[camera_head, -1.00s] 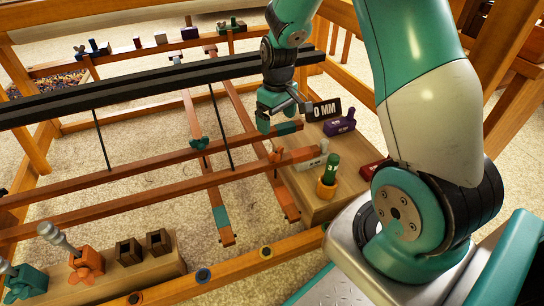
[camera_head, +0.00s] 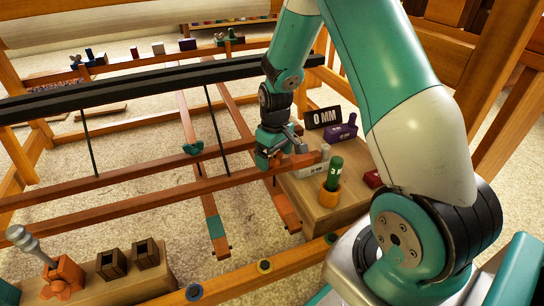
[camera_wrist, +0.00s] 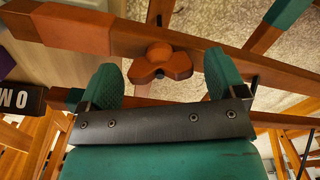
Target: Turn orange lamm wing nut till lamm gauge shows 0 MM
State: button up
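The orange wing nut (camera_wrist: 160,64) sits on a wooden beam (camera_wrist: 245,65) in the wrist view, with rounded lobes. My gripper (camera_wrist: 163,80) is open, with one teal finger on each side of the nut and visible gaps between. In the head view my gripper (camera_head: 275,152) is down at the loom beam (camera_head: 150,199), and it largely hides the nut. The gauge (camera_head: 323,117) is a dark sign reading 0 MM behind my gripper. Part of it also shows at the left edge of the wrist view (camera_wrist: 18,98).
A black bar (camera_head: 150,77) crosses above the beams. A teal wing nut (camera_head: 193,148) is further left.

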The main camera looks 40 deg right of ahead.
aim_at(275, 154)
jog(key=c, duration=0.8)
jog(key=shift+o, duration=0.2)
jog(key=shift+r+m+p, duration=0.25)
jog(key=shift+m+p, duration=0.05)
jog(key=shift+p, duration=0.5)
jog(key=shift+f+m+p, duration=0.2)
jog(key=shift+m+p, duration=0.15)
jog(key=shift+m, duration=0.05)
jog(key=o, duration=0.9)
jog(key=shift+o, duration=0.2)
jog(key=shift+r, duration=0.3)
notch_tip(275, 154, up, 17)
jog(key=p, duration=0.9)
jog(key=shift+d+f, duration=0.15)
jog(key=shift+d, duration=0.05)
